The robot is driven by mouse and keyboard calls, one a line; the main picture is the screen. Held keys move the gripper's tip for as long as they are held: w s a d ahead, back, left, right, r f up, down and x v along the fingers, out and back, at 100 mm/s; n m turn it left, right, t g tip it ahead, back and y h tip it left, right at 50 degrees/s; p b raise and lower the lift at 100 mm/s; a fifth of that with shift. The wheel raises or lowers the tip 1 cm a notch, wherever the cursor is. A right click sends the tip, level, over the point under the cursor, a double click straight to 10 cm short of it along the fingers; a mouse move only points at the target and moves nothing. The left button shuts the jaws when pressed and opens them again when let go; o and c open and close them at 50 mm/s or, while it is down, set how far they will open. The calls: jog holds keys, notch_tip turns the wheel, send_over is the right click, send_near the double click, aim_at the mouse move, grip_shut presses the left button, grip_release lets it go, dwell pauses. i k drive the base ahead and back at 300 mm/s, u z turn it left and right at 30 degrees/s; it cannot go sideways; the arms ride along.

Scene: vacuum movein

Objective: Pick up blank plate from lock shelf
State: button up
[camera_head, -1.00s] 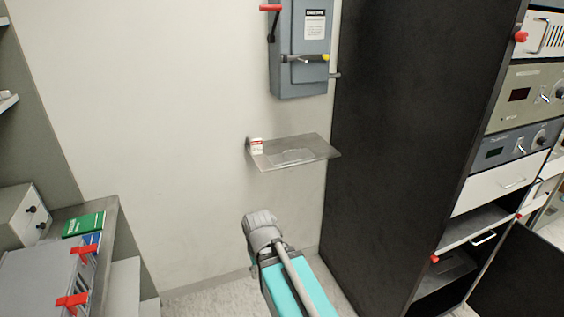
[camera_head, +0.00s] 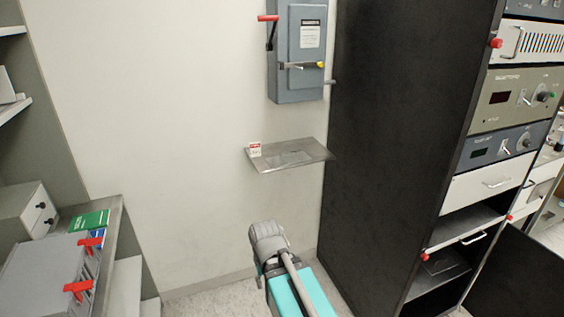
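A small grey metal shelf (camera_head: 312,152) sticks out from the wall below the switch box in the head view. A thin, flat grey plate (camera_head: 288,158) seems to lie on it; its outline is faint against the metal. A small white tag with a red top (camera_head: 254,149) stands at the shelf's left back corner. My arm, teal with a grey joint, rises from the bottom edge, in front of and below the shelf in the picture. My gripper cannot be made out. Nothing visible touches the plate.
A tall black cabinet (camera_head: 395,130) stands close to the shelf's right, with instrument drawers and an open lower door. A grey switch box (camera_head: 298,50) hangs above. A bench with a green book (camera_head: 90,219) is at left. The wall left of the shelf is bare.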

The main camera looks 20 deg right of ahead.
aim_at(282, 160)
jog(key=z, duration=0.1)
jog(key=i, duration=0.95)
jog(key=u, duration=0.05)
